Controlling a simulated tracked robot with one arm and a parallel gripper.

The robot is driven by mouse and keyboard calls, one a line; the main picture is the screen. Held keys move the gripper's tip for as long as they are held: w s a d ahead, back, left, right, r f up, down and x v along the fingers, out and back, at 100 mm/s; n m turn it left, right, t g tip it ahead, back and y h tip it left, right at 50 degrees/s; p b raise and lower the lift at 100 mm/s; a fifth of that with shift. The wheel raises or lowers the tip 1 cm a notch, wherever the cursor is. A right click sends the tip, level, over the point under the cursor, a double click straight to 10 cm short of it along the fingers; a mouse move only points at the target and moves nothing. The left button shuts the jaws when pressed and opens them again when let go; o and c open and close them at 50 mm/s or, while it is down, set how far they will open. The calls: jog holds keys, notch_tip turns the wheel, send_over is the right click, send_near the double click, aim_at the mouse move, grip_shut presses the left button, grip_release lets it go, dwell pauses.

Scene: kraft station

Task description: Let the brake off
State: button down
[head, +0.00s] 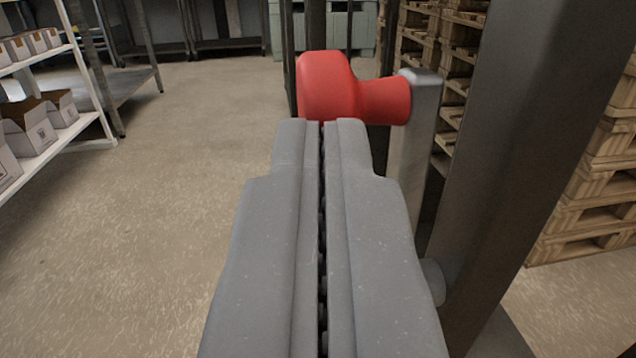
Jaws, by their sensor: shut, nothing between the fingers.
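My gripper (322,124) is in the middle of the head view, its two grey fingers shut together with nothing between them. A red knob (340,88) is just beyond the fingertips. It sits at the top of a grey lever (411,150), which stands upright to the right of my gripper. The fingertips overlap the knob's lower edge in the picture; I cannot tell whether they touch it. The lever's lower part is partly hidden behind my gripper, near a round grey pivot (433,281) beside a dark metal post.
The dark post (535,130) slants up close on the right. Stacked wooden pallets (590,200) stand behind it. A white shelf (60,145) with open boxes is at the left, with metal tables (120,65) behind. The floor (160,220) between is clear.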

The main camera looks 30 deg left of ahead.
jog(key=shift+w+a+r+g+h+p, duration=0.4)
jog(key=shift+w+g+p, duration=0.25)
jog(key=shift+p, duration=1.4)
jog(key=shift+w+a+r+g+h+p, duration=0.35)
jog(key=shift+g+p, duration=0.4)
jog(key=shift+p, duration=1.3)
jog(key=w+a+g+p, duration=0.1)
jog(key=p, duration=0.4)
jog(key=shift+w+n+h+p, duration=0.15)
jog(key=shift+n+h+p, duration=0.1)
jog(key=shift+n+p, duration=0.05)
jog(key=shift+w+a+f+g+p, duration=0.35)
jog(key=shift+w+p, duration=0.2)
jog(key=shift+p, duration=1.4)
jog(key=shift+w+a, duration=0.15)
send_near(301, 84)
jog(key=r, duration=0.2)
jog(key=shift+s+p, duration=0.3)
jog(key=shift+s, duration=0.55)
